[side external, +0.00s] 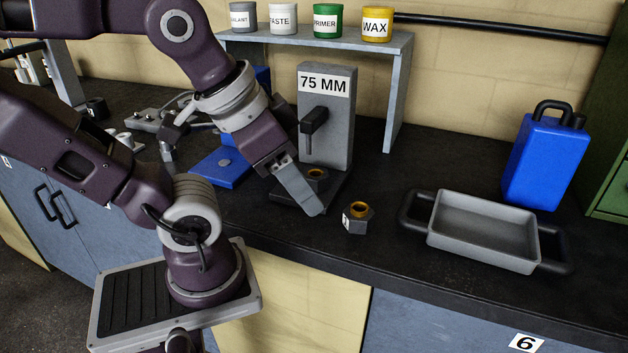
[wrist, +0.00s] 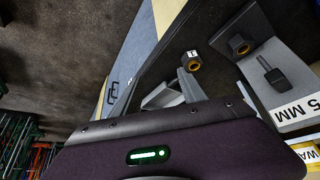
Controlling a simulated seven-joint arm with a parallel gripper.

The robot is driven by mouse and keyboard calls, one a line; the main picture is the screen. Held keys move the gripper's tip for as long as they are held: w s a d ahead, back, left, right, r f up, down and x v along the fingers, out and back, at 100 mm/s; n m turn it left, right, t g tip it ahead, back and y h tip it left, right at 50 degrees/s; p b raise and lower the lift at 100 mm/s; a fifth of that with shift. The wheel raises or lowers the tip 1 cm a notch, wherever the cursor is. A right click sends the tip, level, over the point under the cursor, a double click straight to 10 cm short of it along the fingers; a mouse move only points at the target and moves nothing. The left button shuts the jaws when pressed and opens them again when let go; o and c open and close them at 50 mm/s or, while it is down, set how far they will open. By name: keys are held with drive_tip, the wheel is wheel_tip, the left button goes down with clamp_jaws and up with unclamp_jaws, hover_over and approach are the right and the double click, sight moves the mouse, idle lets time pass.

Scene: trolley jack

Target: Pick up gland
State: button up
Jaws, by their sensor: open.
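Two dark hex glands with brass-coloured bores show. One gland (side external: 357,219) with a white label stands on the black bench top, bore upward, in front of the grey 75 MM fixture (side external: 335,130). It also shows in the wrist view (wrist: 191,61). The other gland (side external: 317,180) sits at the foot of the fixture, partly behind my gripper in the side view. I cannot tell which one the task means. My gripper (side external: 315,208) is open and points down just left of the labelled gland. In the wrist view its grey fingers (wrist: 178,88) are partly hidden by the hand.
A grey tray (side external: 485,232) with black handles lies right of the labelled gland. A blue container (side external: 545,160) stands behind it. A shelf (side external: 380,46) with several labelled tubs is at the back. A blue block (side external: 223,168) lies left of the fixture. The front bench edge is close.

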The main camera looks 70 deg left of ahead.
drive_tip(key=o, duration=0.7)
drive_tip(key=shift+o, duration=0.2)
drive_tip(key=m+g+y, duration=0.6)
drive_tip(key=m+y, duration=0.6)
drive_tip(key=m, duration=0.6)
approach(322, 177)
drive_tip(key=x, duration=0.4)
drive_tip(key=shift+s+f, duration=0.1)
drive_tip(key=x, duration=0.6)
drive_tip(key=shift+s+a, duration=0.25)
drive_tip(key=shift+a, duration=0.1)
